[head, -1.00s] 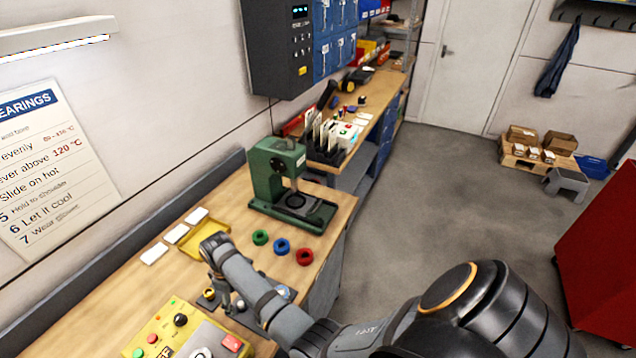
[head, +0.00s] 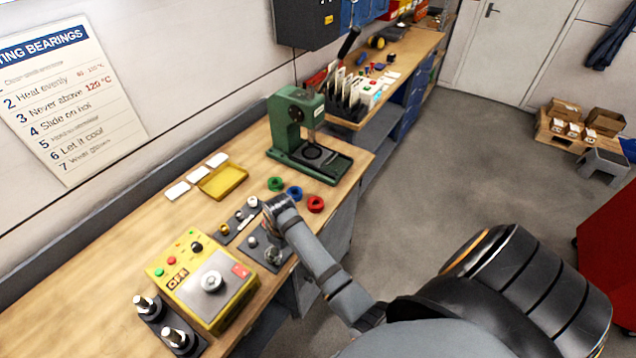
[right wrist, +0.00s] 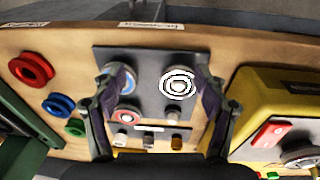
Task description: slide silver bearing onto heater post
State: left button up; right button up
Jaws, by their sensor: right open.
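Silver ring-shaped pieces sit on a dark board (right wrist: 150,58) in the right wrist view. I cannot tell for sure which is the silver bearing. My right gripper (right wrist: 158,112) is open and empty, its fingers on either side of these pieces; height above them is unclear. In the head view my right gripper (head: 279,207) hides part of the board. The heater (head: 204,288) is a yellow box reading OFF, with a silver post (head: 211,282) on top.
Red (head: 316,204), blue (head: 295,193) and green (head: 275,184) rings lie beyond the gripper. A green press (head: 300,135) stands behind them. A yellow tray (head: 223,181) lies near the wall.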

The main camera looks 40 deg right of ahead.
jog(key=s+d+f+m+t+b, duration=0.1)
jog(key=s+d+f+m+b, duration=0.1)
jog(key=s+f, duration=0.5)
jog(key=s+d+b, duration=0.1)
jog(key=s, duration=0.2)
jog(key=shift+s+d+f+m+h, duration=0.3)
jog(key=shift+s+d+f, duration=0.05)
jog(key=shift+d, duration=0.05)
jog(key=s+f+b, duration=0.3)
jog(key=s+f, duration=0.1)
jog(key=f, duration=1.1)
jog(key=s+d+f+b, duration=0.1)
jog(key=s+f+b, duration=0.1)
jog(key=s+f, duration=0.9)
jog(key=s+d+f+m+g+b, duration=0.1)
jog(key=s+d+f+b, duration=0.1)
jog(key=s+f, duration=0.9)
jog(key=shift+s+f+b, duration=0.25)
jog(key=shift+f+b, duration=0.2)
jog(key=shift+b, duration=0.3)
